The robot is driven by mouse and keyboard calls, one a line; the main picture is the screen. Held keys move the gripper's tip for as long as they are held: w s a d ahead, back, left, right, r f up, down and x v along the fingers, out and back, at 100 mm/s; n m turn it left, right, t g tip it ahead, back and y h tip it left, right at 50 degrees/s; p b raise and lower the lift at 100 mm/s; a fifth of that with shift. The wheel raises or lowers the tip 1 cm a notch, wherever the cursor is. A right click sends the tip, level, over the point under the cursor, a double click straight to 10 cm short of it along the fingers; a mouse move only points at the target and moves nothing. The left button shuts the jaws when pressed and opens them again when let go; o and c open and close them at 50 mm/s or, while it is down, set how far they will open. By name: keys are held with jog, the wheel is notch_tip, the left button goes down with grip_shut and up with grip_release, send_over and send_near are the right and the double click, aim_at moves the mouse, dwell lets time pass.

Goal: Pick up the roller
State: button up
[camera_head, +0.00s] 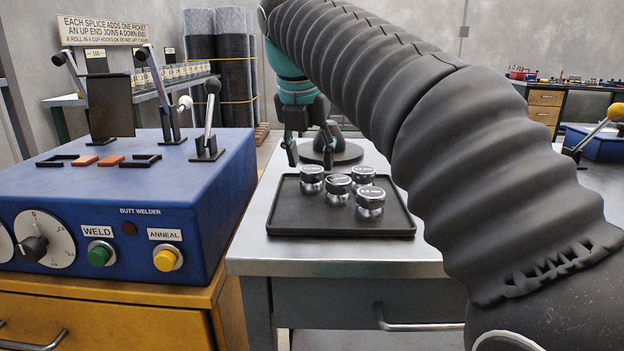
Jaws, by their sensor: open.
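Several short metal rollers (370,203) with dark bands stand upright in a black tray (290,226) on the metal-topped bench. One stands at the back left (312,179) and one at the back right (362,176). Another is in the middle (338,190). My gripper (310,156) points down just behind the tray's back left part, with its fingers apart and nothing between them. The fingertips appear near the back left roller, but I cannot tell the exact gap.
A dark round base (345,153) is behind the tray. To the left stands a blue butt welder (130,200) with levers and knobs. My own arm covers the right of the bench. The bench front (330,262) is clear.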

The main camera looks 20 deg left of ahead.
aim_at(311, 169)
jog(key=x, duration=0.4)
jog(key=shift+s, duration=0.15)
jog(key=shift+c, duration=0.2)
grip_shut()
jog(key=shift+r, duration=0.15)
jog(key=shift+r, duration=0.6)
jog(key=r, duration=0.1)
jog(key=d+r, duration=0.1)
jog(key=r, duration=0.1)
jog(key=shift+r, duration=0.1)
jog(key=d+r, duration=0.6)
jog(key=d, duration=0.4)
jog(key=shift+d, duration=0.35)
